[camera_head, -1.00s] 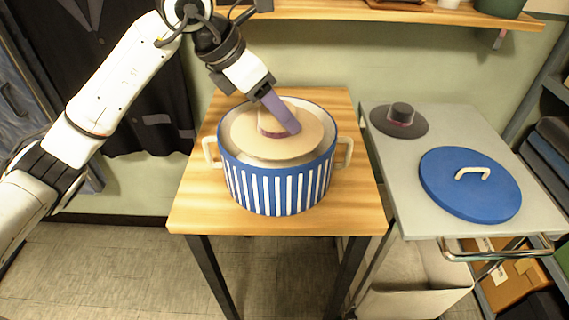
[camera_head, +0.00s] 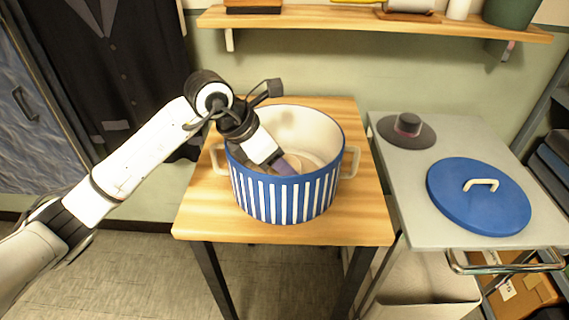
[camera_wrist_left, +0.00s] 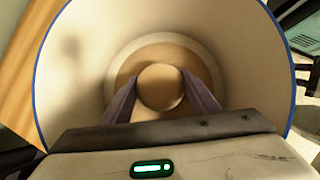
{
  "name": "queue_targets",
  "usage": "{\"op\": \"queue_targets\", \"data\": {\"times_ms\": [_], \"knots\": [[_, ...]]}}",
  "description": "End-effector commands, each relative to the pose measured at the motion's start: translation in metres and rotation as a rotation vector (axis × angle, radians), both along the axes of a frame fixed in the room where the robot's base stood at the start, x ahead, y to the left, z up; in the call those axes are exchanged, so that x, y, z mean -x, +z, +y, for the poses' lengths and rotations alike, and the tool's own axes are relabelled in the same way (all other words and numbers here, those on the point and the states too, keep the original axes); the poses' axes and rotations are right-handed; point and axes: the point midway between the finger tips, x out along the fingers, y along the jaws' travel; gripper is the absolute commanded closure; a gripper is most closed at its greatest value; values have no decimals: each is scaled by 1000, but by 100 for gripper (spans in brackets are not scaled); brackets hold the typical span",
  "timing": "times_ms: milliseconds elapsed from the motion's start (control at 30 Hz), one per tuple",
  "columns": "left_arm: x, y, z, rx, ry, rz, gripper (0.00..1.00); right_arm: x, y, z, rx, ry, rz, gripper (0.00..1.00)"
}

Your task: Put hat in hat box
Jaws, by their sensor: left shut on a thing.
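The round hat box (camera_head: 285,203), blue with white stripes, stands open on the wooden table with cream handles at its sides. My left gripper (camera_head: 290,165) reaches down inside it from the left. The tan hat (camera_wrist_left: 160,88) is in the box, and the gripper's purple fingers (camera_wrist_left: 162,92) are shut on its crown. In the head view only a small part of the hat (camera_head: 298,162) shows; the box wall and gripper hide the rest. Whether the brim touches the box floor I cannot tell. The blue lid (camera_head: 478,205) lies on the grey cart. My right gripper is not in view.
A wall shelf (camera_head: 370,22) with items runs above the table. The wooden table (camera_head: 205,220) is otherwise clear around the box.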

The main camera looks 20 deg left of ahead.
Motion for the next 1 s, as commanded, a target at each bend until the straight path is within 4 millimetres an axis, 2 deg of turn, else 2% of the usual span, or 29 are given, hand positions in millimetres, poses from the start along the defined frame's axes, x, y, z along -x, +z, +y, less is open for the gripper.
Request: {"op": "queue_targets", "data": {"times_ms": [67,100,200,567,667,1000], "knots": [[0,0,0,-1,0,1,68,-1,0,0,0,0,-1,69],[0,-1,0,-1,1,2,42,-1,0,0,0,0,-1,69],[0,0,0,-2,1,3,26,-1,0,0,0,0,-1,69],[1,4,2,-2,2,1,26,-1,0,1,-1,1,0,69],[5,15,7,-1,2,-2,26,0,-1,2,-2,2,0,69],[33,74,34,-3,3,-3,26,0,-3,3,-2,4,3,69]]}}
